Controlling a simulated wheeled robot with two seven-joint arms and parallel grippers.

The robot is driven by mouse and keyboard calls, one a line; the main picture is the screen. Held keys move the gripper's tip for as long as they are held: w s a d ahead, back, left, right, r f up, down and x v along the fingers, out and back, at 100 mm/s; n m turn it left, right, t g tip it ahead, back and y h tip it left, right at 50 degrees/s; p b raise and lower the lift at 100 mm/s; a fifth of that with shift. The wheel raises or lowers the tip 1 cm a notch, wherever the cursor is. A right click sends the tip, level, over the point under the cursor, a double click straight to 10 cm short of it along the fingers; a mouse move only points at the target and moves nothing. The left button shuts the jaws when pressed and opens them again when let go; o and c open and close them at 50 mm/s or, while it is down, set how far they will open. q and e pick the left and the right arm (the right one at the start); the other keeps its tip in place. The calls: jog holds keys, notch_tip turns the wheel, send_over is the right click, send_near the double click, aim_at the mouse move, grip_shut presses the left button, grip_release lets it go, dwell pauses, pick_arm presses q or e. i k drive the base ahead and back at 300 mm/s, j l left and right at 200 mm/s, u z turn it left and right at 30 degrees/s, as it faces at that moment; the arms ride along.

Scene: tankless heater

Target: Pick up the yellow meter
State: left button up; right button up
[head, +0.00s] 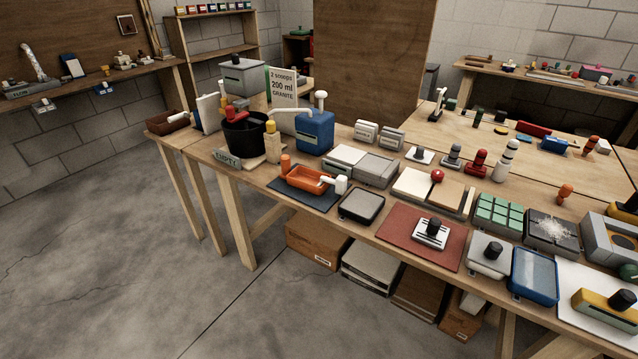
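A yellow block-shaped device with a dark display strip and a black knob on top (604,308) sits on a white sheet (572,308) at the near right corner of the view. It looks like the yellow meter, but its label is too small to read. A second yellow part (622,213) shows at the right edge, behind a grey housing, and is cut off by the frame. Neither of my grippers is in view, and nothing touches the yellow device.
The long wooden table is crowded. Left of the device are a blue tray (534,277), a light grey box with black knob (489,256) and a red mat (397,243). The grey housing (609,240) stands behind it. Boxes (318,245) lie under the table. The concrete floor (130,260) at left is clear.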

aim_at(616, 311)
jog(key=z, duration=2.1)
